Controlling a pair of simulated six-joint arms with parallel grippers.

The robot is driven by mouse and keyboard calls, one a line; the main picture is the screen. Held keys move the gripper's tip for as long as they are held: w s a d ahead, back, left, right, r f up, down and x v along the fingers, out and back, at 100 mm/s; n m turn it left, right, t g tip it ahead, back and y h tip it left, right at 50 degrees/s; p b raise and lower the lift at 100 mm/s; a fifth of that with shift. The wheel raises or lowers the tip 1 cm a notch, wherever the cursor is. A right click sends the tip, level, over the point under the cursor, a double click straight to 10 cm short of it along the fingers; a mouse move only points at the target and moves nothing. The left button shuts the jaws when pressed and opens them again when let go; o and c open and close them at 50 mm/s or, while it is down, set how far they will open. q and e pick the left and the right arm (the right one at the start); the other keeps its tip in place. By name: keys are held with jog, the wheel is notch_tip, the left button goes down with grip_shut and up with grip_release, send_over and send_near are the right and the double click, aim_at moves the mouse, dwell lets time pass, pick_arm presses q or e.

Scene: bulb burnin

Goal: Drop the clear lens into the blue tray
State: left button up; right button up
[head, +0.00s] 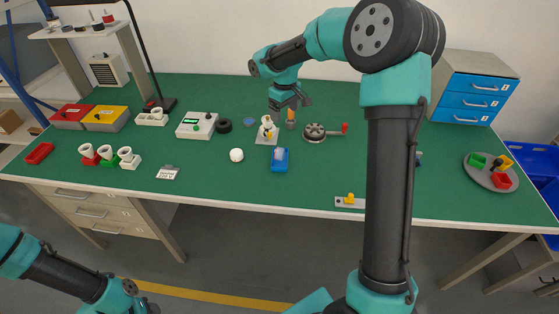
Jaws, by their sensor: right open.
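A small blue tray (279,167) lies on the green bench top near the middle. A pale, whitish piece (280,154) shows at its far part; it may be the clear lens, but it is too small to be sure. My right gripper (291,106) is open, pointing down above the bench, beyond the blue tray and close to a white stand with a yellow part (267,130). I see nothing held in it. My left arm is low at the bottom left, off the bench; its gripper (146,306) is small and partly cut off, so its jaws are unclear.
A white dome (236,155) sits left of the tray. A dark round fixture with a red knob (314,132) and an orange-tipped piece (290,119) stand near the gripper. A white meter box (197,125) is left. The bench front is mostly clear.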

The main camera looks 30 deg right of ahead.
notch_tip(320, 180, up, 4)
jog(key=shift+f, duration=0.1)
jog(key=shift+a+f, duration=0.1)
dwell(0.8)
